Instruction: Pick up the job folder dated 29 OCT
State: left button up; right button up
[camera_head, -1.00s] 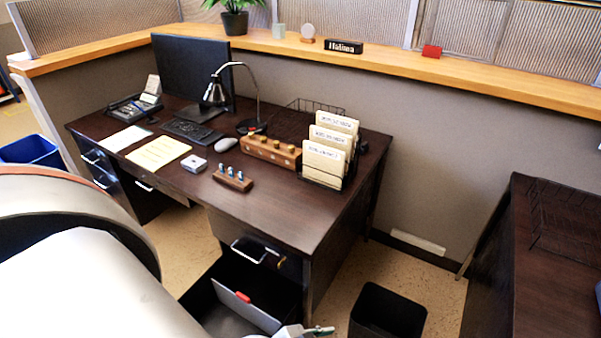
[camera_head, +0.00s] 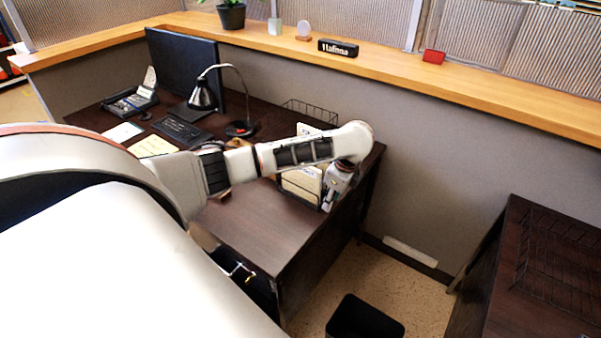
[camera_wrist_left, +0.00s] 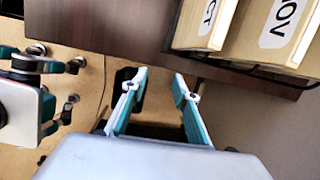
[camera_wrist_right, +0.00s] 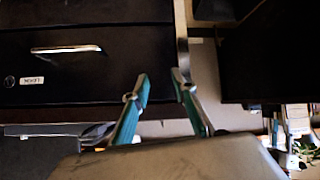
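The job folders (camera_head: 300,184) stand in a black wire rack on the desk's right end, partly hidden behind my left arm in the head view. In the left wrist view, one folder tab (camera_wrist_left: 203,22) ends in "CT" and the tab beside it (camera_wrist_left: 275,25) shows "NOV"; the day numbers are out of frame. My left gripper (camera_head: 330,201) points down by the rack's right front edge. In the left wrist view its fingers (camera_wrist_left: 160,77) are apart and empty, beside the folders. My right gripper (camera_wrist_right: 160,79) is open and empty, in front of a dark drawer front.
The desk top (camera_head: 262,222) is clear in front of the rack. A lamp (camera_head: 203,95), monitor (camera_head: 183,70) and keyboard (camera_head: 185,131) stand behind my arm. A black bin (camera_head: 362,318) is on the floor. A second dark desk (camera_head: 500,260) stands right.

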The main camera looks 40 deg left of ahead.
pick_arm(q)
jog(key=shift+m+g+y, duration=0.3)
jog(key=shift+g+y, duration=0.3)
jog(key=shift+y, duration=0.3)
jog(key=a+r, duration=0.3)
jog(key=r, duration=0.1)
jog(key=w+a+r, duration=0.1)
jog(key=a+r, duration=0.6)
jog(key=shift+w+r+p, duration=0.3)
jog(key=shift+w+p, duration=0.05)
jog(key=shift+w, duration=0.05)
jog(key=shift+a+r, duration=0.1)
jog(key=shift+a, duration=0.1)
send_over(301, 180)
jog(key=f, duration=0.6)
jog(key=shift+w+a, duration=0.2)
jog(key=shift+w, duration=0.1)
jog(key=shift+a+f, duration=0.15)
jog(key=shift+f, duration=0.25)
jog(key=shift+f, duration=0.25)
grip_shut()
